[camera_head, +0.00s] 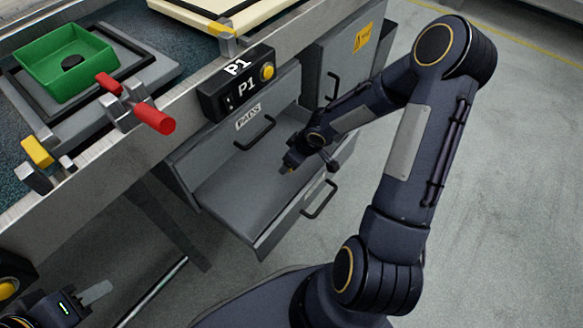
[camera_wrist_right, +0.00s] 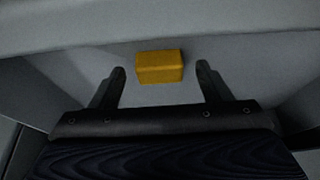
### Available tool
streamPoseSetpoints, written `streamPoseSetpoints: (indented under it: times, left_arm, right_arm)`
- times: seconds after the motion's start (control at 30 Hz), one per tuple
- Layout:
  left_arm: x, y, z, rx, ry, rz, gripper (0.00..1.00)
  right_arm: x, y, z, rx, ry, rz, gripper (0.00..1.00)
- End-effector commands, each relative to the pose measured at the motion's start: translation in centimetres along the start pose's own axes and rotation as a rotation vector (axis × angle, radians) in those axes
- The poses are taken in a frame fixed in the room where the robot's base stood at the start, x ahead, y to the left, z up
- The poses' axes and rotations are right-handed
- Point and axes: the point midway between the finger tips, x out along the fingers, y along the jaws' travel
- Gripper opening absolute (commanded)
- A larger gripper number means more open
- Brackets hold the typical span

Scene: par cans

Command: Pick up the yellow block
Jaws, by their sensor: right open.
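The yellow block (camera_wrist_right: 160,67) is a small box in the right wrist view, lying on a grey surface inside the open drawer. My right gripper (camera_wrist_right: 161,75) is open, with one finger to each side of the block and gaps on both sides. The block does not look gripped.
The drawer front and side walls surround my right gripper closely. A workbench above holds a green tray (camera_head: 58,88) with a dark piece in it, a red-handled clamp (camera_head: 152,117) and a P1 button box (camera_head: 240,85). Open floor lies to the right.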

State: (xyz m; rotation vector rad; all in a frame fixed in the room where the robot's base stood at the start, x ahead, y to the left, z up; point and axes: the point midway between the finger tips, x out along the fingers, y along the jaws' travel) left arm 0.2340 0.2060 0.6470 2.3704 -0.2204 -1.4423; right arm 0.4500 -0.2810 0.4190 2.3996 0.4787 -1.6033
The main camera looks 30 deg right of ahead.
Motion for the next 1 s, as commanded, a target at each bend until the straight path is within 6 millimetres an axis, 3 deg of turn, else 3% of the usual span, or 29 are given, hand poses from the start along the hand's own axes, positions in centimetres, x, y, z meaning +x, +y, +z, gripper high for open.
streamPoseSetpoints:
  times: [0.07, 0.33, 0.7, 1.0]
  left_arm:
    - [0.47, -0.22, 0.23, 0.000, 0.000, 0.000, 0.36]
    - [0.36, -0.17, 0.17, 0.000, 0.001, 0.000, 0.36]
    - [0.36, -0.17, 0.17, 0.000, 0.001, 0.000, 0.36]
    - [0.08, -0.04, 0.03, 0.000, 0.000, 0.000, 0.36]
  right_arm:
    - [0.78, 0.04, 0.03, -0.001, 0.000, 0.001, 0.71]
    - [0.73, 0.05, -0.04, 0.000, 0.000, 0.002, 0.70]
    - [0.72, 0.04, -0.03, 0.000, 0.000, 0.001, 0.23]
    - [0.33, 0.04, -0.21, -0.001, 0.000, 0.002, 0.23]
